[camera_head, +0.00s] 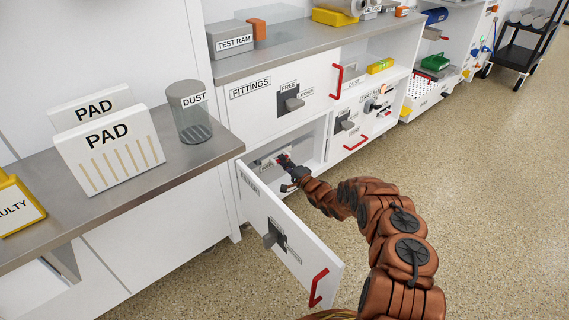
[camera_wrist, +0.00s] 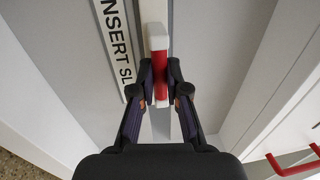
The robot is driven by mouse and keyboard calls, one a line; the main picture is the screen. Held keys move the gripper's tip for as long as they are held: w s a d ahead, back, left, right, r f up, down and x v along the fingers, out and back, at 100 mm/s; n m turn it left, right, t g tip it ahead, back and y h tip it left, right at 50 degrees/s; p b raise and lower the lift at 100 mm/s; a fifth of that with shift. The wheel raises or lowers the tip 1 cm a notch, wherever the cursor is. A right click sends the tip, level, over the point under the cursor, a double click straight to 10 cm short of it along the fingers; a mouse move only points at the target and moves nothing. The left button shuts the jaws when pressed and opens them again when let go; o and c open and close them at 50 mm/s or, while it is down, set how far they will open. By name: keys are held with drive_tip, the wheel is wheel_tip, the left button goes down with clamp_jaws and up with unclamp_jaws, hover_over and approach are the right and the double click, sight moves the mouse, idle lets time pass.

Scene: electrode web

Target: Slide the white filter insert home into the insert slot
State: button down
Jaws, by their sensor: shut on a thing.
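In the wrist view, my gripper (camera_wrist: 160,92) is shut on a red grip piece with white ends, which I take to be part of the white filter insert (camera_wrist: 159,43). How deep the insert sits in the slot cannot be told. In the head view, my gripper (camera_head: 286,163) reaches into the open lower cabinet compartment, close to a small label on its inside. The insert is too small to make out there.
The open cabinet door (camera_head: 285,235) with a red handle (camera_head: 318,287) stands left of my arm. Two PAD cartridges (camera_head: 108,150) and a DUST jar (camera_head: 190,112) stand on the left counter. A TEST RAM box (camera_head: 230,40) sits on the farther counter.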

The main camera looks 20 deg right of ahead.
drive_tip(key=shift+w+a, duration=0.15)
drive_tip(key=shift+w, duration=0.15)
drive_tip(key=c, duration=1.1)
unclamp_jaws()
drive_tip(key=shift+s, duration=0.1)
drive_tip(key=v, duration=1.2)
